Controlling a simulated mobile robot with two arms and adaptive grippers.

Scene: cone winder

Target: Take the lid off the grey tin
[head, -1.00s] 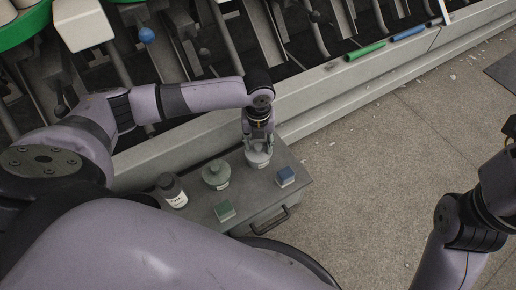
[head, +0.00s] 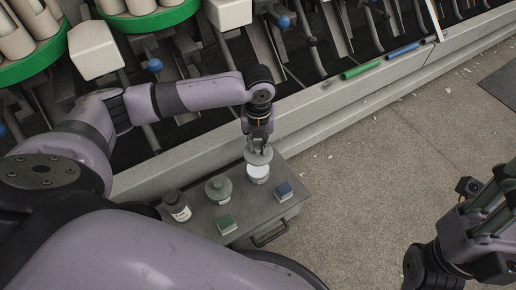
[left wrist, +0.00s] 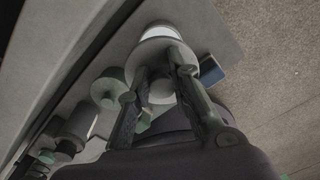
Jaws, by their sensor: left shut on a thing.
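The grey tin (head: 258,174) stands near the back right of the grey cabinet top, with a bright white area showing at its upper part. Its grey lid (head: 258,156) is just above it, apparently raised. My left gripper (head: 258,146) points down and is shut on the lid's knob. In the left wrist view, the lid (left wrist: 150,55) is a wide disc beyond the fingers, and the white part of the tin (left wrist: 162,30) shows past its edge.
The winder's pale rail (head: 330,108) runs behind.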

